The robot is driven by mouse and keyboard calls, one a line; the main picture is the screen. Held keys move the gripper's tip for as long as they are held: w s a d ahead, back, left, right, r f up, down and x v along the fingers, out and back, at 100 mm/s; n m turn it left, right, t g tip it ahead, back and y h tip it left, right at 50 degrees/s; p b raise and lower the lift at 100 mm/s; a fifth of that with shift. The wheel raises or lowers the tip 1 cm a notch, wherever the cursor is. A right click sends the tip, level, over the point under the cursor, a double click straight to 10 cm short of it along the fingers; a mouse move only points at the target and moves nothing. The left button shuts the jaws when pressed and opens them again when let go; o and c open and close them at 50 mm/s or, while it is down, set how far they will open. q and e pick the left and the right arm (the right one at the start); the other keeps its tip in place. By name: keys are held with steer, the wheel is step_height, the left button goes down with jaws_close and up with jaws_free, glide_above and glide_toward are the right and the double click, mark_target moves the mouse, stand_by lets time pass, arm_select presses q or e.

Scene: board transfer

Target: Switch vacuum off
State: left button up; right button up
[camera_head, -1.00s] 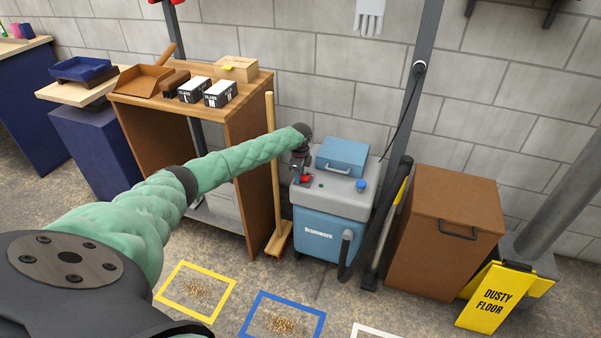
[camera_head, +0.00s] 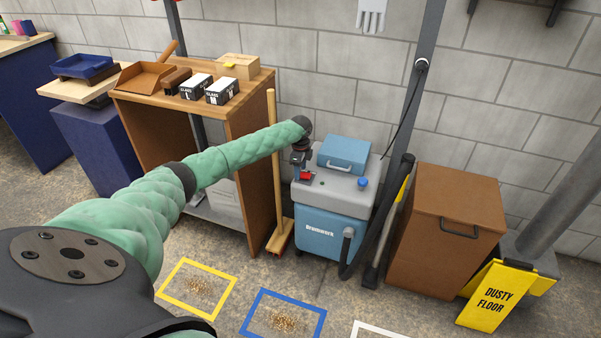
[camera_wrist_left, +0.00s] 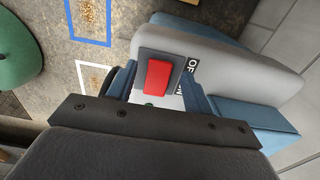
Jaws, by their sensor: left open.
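The vacuum (camera_head: 330,232) is a blue and grey "Dromwerk" unit standing on the floor against the wall. Its red rocker switch (camera_head: 306,175) is on the left of the grey top. In the left wrist view the red switch (camera_wrist_left: 158,78) sits on a dark plate beside a partly hidden OFF/ON label (camera_wrist_left: 190,75). My left gripper (camera_head: 301,164) is open just above the switch. In the wrist view its fingers (camera_wrist_left: 160,90) stand on either side of the switch. I cannot tell which way the rocker is tipped. My right gripper is not in view.
A blue case (camera_head: 344,152) lies on the vacuum's top, with a blue knob (camera_head: 362,183) in front. A broom (camera_head: 274,180) and wooden bench (camera_head: 240,120) stand left. A hose (camera_head: 345,255) and brown bin (camera_head: 440,235) stand right. Taped floor squares lie in front.

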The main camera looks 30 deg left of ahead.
arm_select(q)
step_height(320, 180, up, 5)
steer(key=shift+r, duration=0.4)
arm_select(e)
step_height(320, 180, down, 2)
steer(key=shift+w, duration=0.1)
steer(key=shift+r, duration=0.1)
